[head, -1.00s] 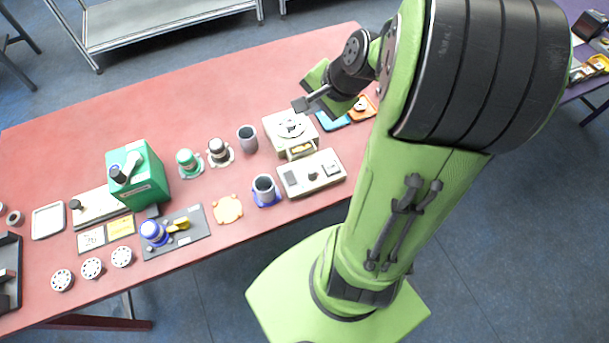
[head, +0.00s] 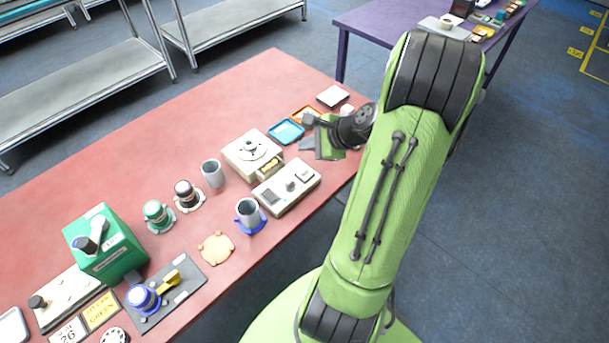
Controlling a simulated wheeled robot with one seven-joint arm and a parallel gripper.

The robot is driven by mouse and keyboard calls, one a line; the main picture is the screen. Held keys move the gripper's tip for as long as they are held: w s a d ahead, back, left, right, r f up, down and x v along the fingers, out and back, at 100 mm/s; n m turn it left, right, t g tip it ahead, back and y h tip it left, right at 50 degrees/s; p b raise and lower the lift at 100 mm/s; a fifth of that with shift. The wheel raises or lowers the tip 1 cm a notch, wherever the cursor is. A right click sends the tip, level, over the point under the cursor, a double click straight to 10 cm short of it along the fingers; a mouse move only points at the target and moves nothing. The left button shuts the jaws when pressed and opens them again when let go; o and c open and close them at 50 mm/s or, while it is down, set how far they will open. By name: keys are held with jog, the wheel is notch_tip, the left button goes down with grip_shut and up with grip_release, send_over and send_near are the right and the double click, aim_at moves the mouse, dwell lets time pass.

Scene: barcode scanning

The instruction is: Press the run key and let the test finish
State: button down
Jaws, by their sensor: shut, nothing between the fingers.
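A cream machine with a round white disc on top (head: 240,150) stands on the red table (head: 110,150), with a yellow piece (head: 268,167) at its front. Beside it, towards the front edge, lies a cream control box (head: 285,194) with a dark panel, a dark knob (head: 291,186) and a small key (head: 304,176). I cannot read which key is run. My gripper (head: 306,143) is shut and empty, over the table's right end, just beyond the control box and beside the blue tray. It looks apart from the key; its exact height is unclear.
Near my gripper are a blue tray (head: 287,132), an orange tray (head: 304,112) and a dark-edged box (head: 333,96). Left of the machine stand a grey cup (head: 212,174), a cup on a blue base (head: 248,214), small jars and a green machine (head: 106,244).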

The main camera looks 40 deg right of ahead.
aim_at(307, 175)
notch_tip(307, 175, down, 8)
jog(key=b, duration=0.6)
jog(key=shift+r, duration=0.25)
jog(key=shift+f, duration=0.2)
jog(key=shift+b, duration=0.3)
dwell(0.9)
jog(key=shift+f, duration=0.4)
